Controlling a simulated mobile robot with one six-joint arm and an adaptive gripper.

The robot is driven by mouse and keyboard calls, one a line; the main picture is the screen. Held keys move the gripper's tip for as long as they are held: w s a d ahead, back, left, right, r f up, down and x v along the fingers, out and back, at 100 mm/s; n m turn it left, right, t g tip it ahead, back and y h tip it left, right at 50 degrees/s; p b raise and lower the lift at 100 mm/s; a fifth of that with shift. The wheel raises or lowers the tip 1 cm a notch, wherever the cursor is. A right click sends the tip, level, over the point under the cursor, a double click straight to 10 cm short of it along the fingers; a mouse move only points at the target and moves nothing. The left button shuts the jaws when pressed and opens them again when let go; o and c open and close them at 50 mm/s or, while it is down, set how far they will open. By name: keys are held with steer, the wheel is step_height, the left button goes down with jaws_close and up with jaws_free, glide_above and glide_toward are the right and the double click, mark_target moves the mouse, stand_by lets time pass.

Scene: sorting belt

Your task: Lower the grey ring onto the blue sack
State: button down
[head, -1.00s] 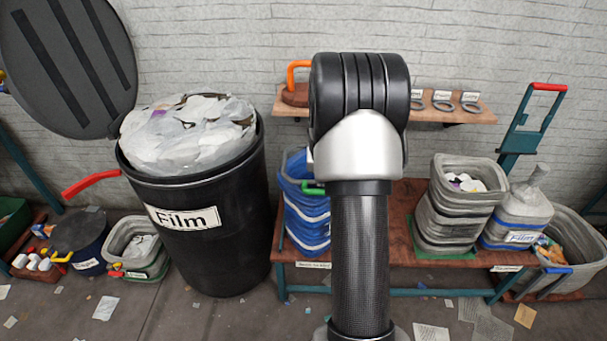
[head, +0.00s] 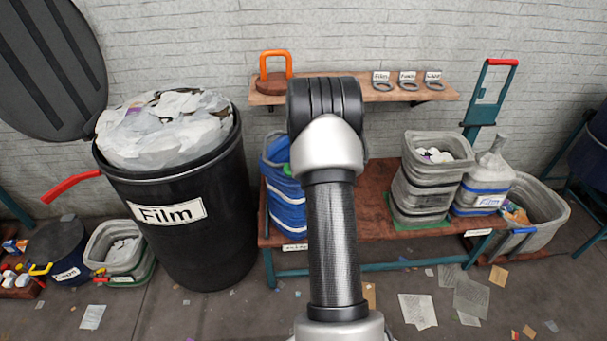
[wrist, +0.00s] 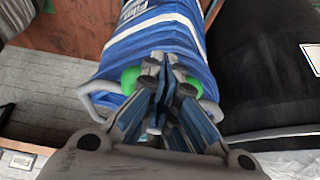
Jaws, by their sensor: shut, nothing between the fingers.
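The blue sack (head: 287,205) with white bands stands on the brown bench, partly hidden behind my arm in the head view. In the wrist view the sack (wrist: 150,45) fills the upper middle and bears a Film label. A grey ring (wrist: 92,105) shows on both sides of my fingers, at the sack's near end around its green part (wrist: 131,78). My fingers hide the ring's middle, so I cannot tell how it rests. My gripper (wrist: 160,75) is shut and empty, right in front of the green part. In the head view my arm hides it.
A black Film bin (head: 185,235) full of film stands left of the bench (head: 375,205). Grey crates (head: 420,190) and a grey sack (head: 484,185) stand to the right. A wall shelf (head: 355,93) holds an orange-handled thing and three grey rings (head: 409,86).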

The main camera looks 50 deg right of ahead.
step_height(320, 180, up, 5)
steer(key=p, duration=0.3)
steer(key=s+a+p, duration=0.1)
steer(key=s+a, duration=0.6)
steer(key=a, duration=0.1)
steer(key=shift+f, duration=0.3)
steer(key=shift+s, duration=0.1)
steer(key=w+a+r+n+t+y, duration=0.1)
steer(key=a+r+n, duration=0.1)
steer(key=a+r, duration=0.85)
steer(key=a+r+n+y, duration=0.1)
steer(key=a+r+n, duration=0.2)
steer(key=a+r, duration=0.75)
steer(key=s+a+r+n+y, duration=0.2)
steer(key=s+a+r+n, duration=0.1)
steer(key=s+a, duration=1.3)
steer(key=a+n, duration=0.1)
steer(key=a, duration=0.2)
steer(key=shift+s+a+n, duration=0.25)
steer(key=shift+a+n, duration=0.05)
steer(key=shift+a, duration=0.1)
steer(key=shift+r, duration=0.1)
